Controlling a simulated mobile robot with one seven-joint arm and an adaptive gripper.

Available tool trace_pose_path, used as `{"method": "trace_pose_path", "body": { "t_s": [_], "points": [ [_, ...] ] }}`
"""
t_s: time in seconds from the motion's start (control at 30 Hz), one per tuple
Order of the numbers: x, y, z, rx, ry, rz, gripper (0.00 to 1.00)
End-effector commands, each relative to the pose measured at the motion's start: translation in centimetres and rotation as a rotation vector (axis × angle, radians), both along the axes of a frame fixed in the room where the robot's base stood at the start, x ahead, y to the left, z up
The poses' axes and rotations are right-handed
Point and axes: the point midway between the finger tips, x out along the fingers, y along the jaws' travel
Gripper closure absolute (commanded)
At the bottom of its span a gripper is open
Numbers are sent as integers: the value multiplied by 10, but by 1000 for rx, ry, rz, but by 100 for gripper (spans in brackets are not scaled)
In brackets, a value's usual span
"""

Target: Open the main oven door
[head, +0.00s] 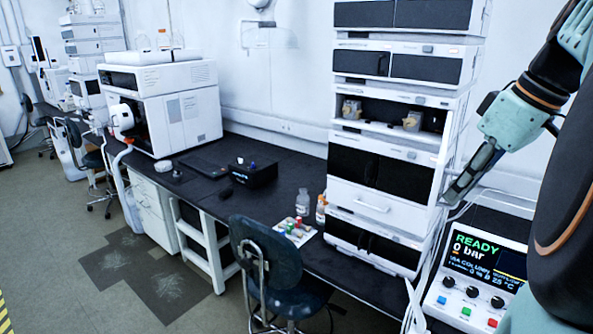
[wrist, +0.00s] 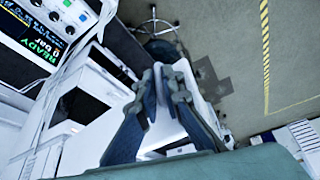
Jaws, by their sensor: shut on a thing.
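The instrument stack (head: 340,190) stands on the bench at the right of the head view. A wide dark-fronted door, which I take as the main oven door (head: 402,176), sits below the open shelf and looks flush or nearly so. My gripper (head: 446,199) reaches in from the right, its fingertips at the stack's front right edge at about the door's lower height. In the wrist view my gripper (wrist: 166,72) has its fingers close together against a white part in front of the stack. It is shut on what looks like the door's right edge; the fingers hide the exact contact.
A control box (head: 470,275) reading READY stands right of the stack, below my arm. A blue chair (head: 275,260) stands before the bench. Small bottles (head: 303,202) and a vial tray (head: 292,231) sit left of the stack.

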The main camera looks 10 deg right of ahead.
Motion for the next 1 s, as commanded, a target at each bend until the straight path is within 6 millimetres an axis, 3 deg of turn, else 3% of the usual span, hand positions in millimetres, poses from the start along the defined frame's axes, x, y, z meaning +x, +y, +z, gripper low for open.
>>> {"method": "trace_pose_path", "body": {
  "t_s": [0.3,0.33,0.5,0.83,1.0],
  "points": [
    [0,-1,1,-1,0,-4,100],
    [0,-1,1,-1,0,-4,92],
    [0,0,1,0,0,-2,75],
    [-1,-1,3,-1,-1,-2,75],
    [-8,-5,23,-4,-2,-3,75]
  ]
}}
